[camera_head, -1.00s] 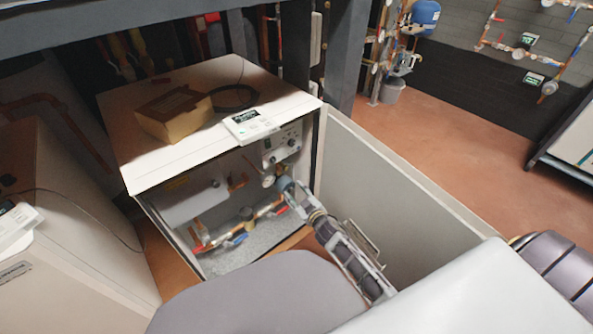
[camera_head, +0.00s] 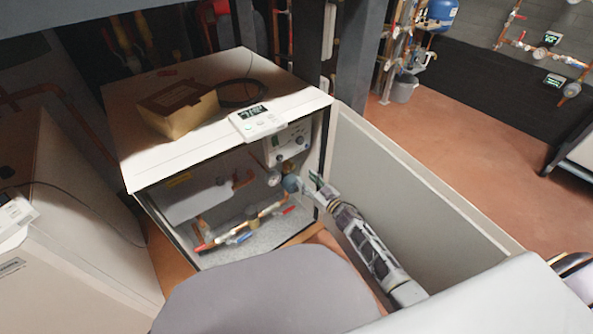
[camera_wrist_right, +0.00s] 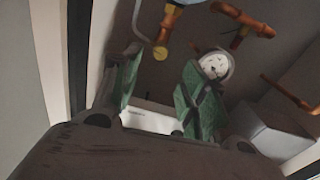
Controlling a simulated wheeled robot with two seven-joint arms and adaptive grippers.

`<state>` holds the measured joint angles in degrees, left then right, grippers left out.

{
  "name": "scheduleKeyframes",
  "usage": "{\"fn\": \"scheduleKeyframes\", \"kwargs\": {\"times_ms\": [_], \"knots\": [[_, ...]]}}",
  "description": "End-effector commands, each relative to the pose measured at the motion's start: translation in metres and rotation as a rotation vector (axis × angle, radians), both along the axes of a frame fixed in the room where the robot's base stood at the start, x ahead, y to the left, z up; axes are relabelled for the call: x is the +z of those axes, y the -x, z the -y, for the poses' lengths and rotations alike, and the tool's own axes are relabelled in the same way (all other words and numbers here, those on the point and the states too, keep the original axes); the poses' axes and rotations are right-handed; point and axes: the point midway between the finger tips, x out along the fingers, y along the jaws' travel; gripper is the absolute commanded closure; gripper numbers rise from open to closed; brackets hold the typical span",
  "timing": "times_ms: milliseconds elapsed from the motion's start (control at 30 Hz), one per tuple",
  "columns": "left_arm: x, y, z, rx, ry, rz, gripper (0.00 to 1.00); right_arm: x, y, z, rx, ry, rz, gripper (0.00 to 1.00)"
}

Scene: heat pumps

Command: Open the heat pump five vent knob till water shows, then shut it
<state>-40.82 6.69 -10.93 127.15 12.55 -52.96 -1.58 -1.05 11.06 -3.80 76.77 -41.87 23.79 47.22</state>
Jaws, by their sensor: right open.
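The open heat pump cabinet (camera_head: 228,141) has pipes, valves and a gauge inside. A round blue part (camera_head: 291,183) sits beside the gauge (camera_head: 273,178); the gauge also shows in the right wrist view (camera_wrist_right: 214,66). My right gripper (camera_head: 314,186) is just right of the blue part, inside the cabinet opening, and holds nothing. In the right wrist view its green-padded fingers (camera_wrist_right: 157,86) stand apart. A small yellow-orange fitting (camera_wrist_right: 160,51) shows beyond the gap between them. I cannot tell which part is the vent knob, and no water is visible. My left gripper is not in view.
A cardboard box (camera_head: 180,107), a black cable coil (camera_head: 242,93) and a white display unit (camera_head: 257,122) lie on the cabinet top. A pale panel (camera_head: 402,184) stands close along the right of my right arm. Open floor (camera_head: 440,130) lies beyond it.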

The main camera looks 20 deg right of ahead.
Motion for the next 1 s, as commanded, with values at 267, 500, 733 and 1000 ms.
{"fn": "scheduleKeyframes", "kwargs": {"times_ms": [267,500,733,1000], "knots": [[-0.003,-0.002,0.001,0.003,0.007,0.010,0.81,-0.001,-0.009,-0.003,-0.001,0.001,0.000,0.57],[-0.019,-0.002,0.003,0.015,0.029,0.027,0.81,-0.001,-0.027,-0.010,0.000,-0.001,0.002,0.57],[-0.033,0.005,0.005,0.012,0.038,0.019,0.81,-0.001,-0.047,-0.017,-0.001,0.000,0.001,0.57],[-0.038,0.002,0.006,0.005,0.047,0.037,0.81,-0.001,-0.065,-0.024,-0.001,0.000,0.000,0.57]]}}
